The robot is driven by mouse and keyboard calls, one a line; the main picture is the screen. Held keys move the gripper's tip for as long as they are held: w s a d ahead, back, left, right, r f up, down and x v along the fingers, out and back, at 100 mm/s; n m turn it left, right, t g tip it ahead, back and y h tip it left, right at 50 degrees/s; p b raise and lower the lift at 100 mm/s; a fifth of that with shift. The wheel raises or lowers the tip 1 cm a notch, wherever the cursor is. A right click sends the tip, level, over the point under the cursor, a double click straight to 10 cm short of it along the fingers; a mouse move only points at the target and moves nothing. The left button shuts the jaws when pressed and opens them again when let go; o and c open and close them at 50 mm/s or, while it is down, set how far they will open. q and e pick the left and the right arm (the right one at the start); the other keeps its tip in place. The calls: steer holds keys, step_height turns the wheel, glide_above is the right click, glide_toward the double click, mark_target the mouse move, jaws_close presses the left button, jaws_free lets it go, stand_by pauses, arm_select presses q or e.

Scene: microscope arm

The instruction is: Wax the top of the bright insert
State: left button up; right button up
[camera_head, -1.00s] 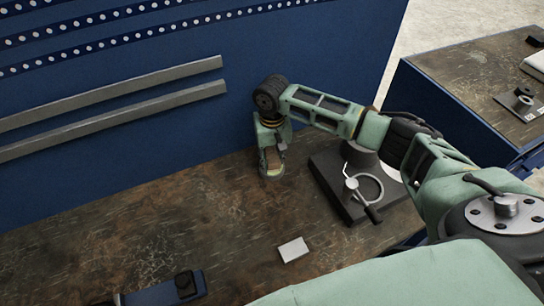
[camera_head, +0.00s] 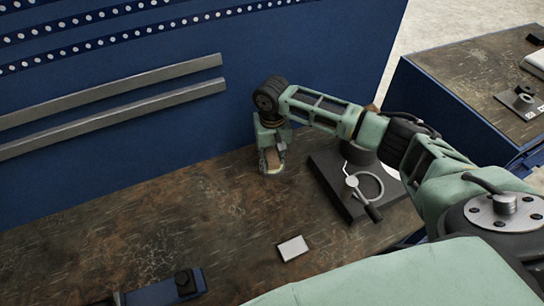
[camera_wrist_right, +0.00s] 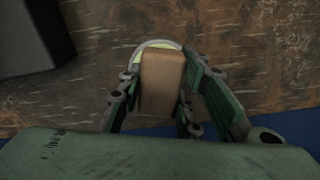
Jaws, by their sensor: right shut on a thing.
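My right gripper (camera_head: 271,164) points down over the back of the worn brown bench, close to the blue back panel. It is shut on a brown block (camera_wrist_right: 162,82), which stands between its fingers in the right wrist view. A pale, yellowish round piece with a light rim (camera_wrist_right: 151,46), seemingly the bright insert, shows behind and beneath the block. The block covers most of it, and I cannot tell whether the two touch. In the head view the fingers hide most of the block and the round piece. My left gripper is not in view.
A dark square base with a pale ring and handle (camera_head: 362,187) stands right of the gripper. A small white-topped block (camera_head: 292,248) lies toward the front. A blue fixture with a black knob (camera_head: 160,290) is at the bottom left. The bench's left middle is clear.

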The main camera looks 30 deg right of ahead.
mark_target(271, 155)
steer(key=shift+s+f+p, duration=0.15)
steer(key=shift+p, duration=0.35)
stand_by(1.8)
step_height(271, 155, up, 7)
steer(key=p, duration=0.8)
steer(key=shift+p, duration=0.35)
stand_by(0.5)
steer(key=shift+w+a, duration=0.15)
steer(key=shift+w, duration=0.05)
steer(key=s+a+r+n+b, duration=0.1)
steer(key=s+a+r+b, duration=0.2)
steer(key=s+b, duration=0.4)
steer(key=s+a+r+n+b, duration=0.2)
steer(key=s+a+r+b, duration=0.2)
steer(key=s, duration=0.6)
steer(key=b, duration=0.2)
steer(key=shift+a+r+n+b, duration=0.2)
steer(key=shift+n+b, duration=0.1)
steer(key=shift+b, duration=0.1)
